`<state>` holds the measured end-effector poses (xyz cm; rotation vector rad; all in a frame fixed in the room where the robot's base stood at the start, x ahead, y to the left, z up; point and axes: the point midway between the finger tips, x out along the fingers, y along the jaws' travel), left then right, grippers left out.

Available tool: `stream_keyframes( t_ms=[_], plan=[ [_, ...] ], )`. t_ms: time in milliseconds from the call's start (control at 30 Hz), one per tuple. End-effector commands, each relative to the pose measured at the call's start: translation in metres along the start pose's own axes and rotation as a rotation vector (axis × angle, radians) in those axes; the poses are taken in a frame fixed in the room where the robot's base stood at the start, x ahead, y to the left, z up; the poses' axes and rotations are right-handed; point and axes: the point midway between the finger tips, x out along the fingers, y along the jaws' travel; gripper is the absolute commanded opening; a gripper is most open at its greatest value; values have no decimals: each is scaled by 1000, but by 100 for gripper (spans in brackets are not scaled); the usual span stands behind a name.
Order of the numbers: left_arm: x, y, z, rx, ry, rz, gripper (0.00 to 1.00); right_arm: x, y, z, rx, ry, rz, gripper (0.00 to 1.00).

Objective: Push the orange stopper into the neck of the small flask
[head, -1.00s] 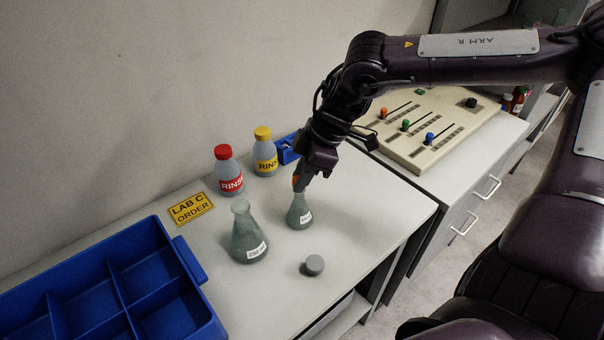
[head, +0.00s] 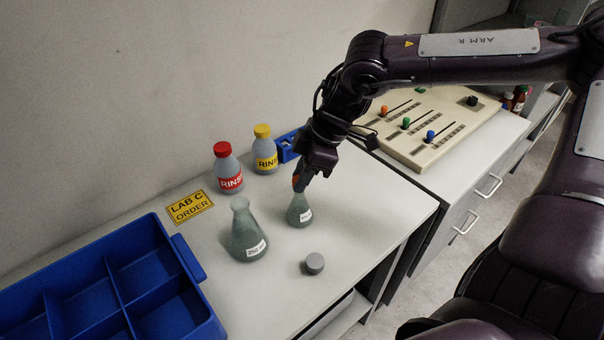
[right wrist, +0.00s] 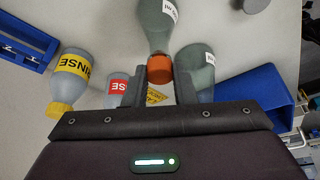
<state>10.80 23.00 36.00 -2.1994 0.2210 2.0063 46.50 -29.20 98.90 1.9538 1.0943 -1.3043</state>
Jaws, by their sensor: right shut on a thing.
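The small flask (head: 299,212) stands upright on the bench, a grey-green cone with a white label. The orange stopper (head: 297,183) is at the top of its neck. My right gripper (head: 301,180) comes down from above and is shut on the stopper. In the right wrist view the orange stopper (right wrist: 159,69) sits between the fingers, in line with the flask's mouth (right wrist: 157,48). It appears to touch the neck; how deep it sits I cannot tell. My left gripper is not in view.
A larger flask (head: 247,235) stands left of the small one, and a grey stopper (head: 314,264) lies in front. Red-capped (head: 228,170) and yellow-capped (head: 265,152) rinse bottles stand behind. A blue compartment tray (head: 185,258) is at left, a slider panel (head: 440,135) at right.

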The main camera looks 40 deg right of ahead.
Motion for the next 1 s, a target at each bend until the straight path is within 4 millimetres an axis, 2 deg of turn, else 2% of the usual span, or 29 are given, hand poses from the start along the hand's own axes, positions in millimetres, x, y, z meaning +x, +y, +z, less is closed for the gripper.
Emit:
stream_keyframes(
  t_ms=[400, 433, 600, 800, 967, 1000],
  plan=[
    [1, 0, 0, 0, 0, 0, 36, 1, 0, 0, 0, 0, 0, 3],
    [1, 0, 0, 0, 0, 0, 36, 1, 0, 0, 0, 0, 0, 28],
    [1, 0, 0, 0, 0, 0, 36, 1, 0, 0, 0, 0, 0, 49],
    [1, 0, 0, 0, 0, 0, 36, 1, 0, 0, 0, 0, 0, 51],
    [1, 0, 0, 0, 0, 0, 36, 1, 0, 0, 0, 0, 0, 71],
    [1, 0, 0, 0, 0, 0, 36, 1, 0, 0, 0, 0, 0, 71]
  ],
)
